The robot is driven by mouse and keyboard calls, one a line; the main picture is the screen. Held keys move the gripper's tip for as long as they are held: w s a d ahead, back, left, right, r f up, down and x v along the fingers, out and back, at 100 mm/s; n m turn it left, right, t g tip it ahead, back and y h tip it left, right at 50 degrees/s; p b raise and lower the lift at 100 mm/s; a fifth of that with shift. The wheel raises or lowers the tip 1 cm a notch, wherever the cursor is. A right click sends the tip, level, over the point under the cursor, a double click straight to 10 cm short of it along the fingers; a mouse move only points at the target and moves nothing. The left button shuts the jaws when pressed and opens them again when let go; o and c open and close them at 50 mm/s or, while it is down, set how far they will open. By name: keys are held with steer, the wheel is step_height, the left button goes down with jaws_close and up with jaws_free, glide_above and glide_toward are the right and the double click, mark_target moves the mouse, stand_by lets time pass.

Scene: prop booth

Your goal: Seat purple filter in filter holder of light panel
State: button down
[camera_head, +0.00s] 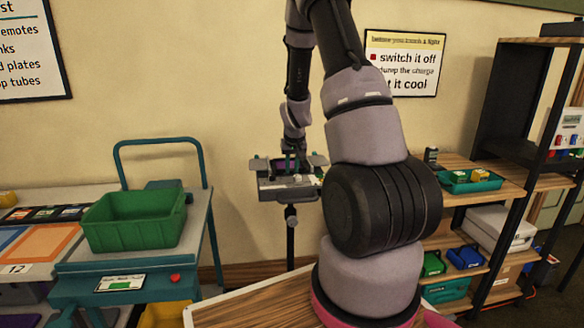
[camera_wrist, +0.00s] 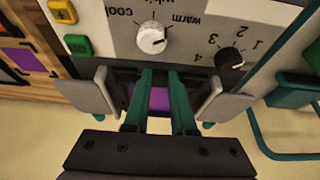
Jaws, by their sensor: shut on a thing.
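The light panel (camera_head: 285,188) is a grey box on a dark stand in the middle of the head view. Its grey face with a white knob and a black knob fills the top of the wrist view (camera_wrist: 195,38). My gripper (camera_wrist: 161,80) is at the panel, with its teal fingers reaching into the dark filter holder (camera_wrist: 122,78) between two grey flaps. The fingers are shut on the purple filter (camera_wrist: 153,98), which shows between them. In the head view, purple also shows beside my gripper (camera_head: 295,152). The filter's lower edge is hidden, so I cannot tell how deep it sits.
A teal cart (camera_head: 135,270) with a green bin (camera_head: 135,219) stands at left. A shelf unit (camera_head: 490,215) with trays and boxes stands at right. A wooden surface (camera_head: 265,302) lies in front. Yellow (camera_wrist: 62,11) and green (camera_wrist: 77,44) buttons sit beside the panel's knobs.

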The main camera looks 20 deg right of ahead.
steer(key=c, duration=0.7)
jaws_free()
steer(key=shift+o, duration=0.2)
steer(key=v, duration=1)
steer(key=shift+r, duration=0.35)
steer(key=shift+s, duration=0.1)
steer(key=s+a+r+t+y, duration=0.1)
steer(key=s+a+r, duration=0.5)
steer(key=s+r, duration=0.3)
steer(key=s+a+r+t+y, duration=0.1)
steer(key=s+a+r+y, duration=0.1)
steer(key=s+a+r, duration=0.6)
steer(key=s+a+r+m, duration=0.1)
steer(key=s+r, duration=0.4)
steer(key=s, duration=0.3)
steer(key=shift+s+r+t, duration=0.15)
steer(key=shift+s+t, duration=0.1)
steer(key=shift+t, duration=0.15)
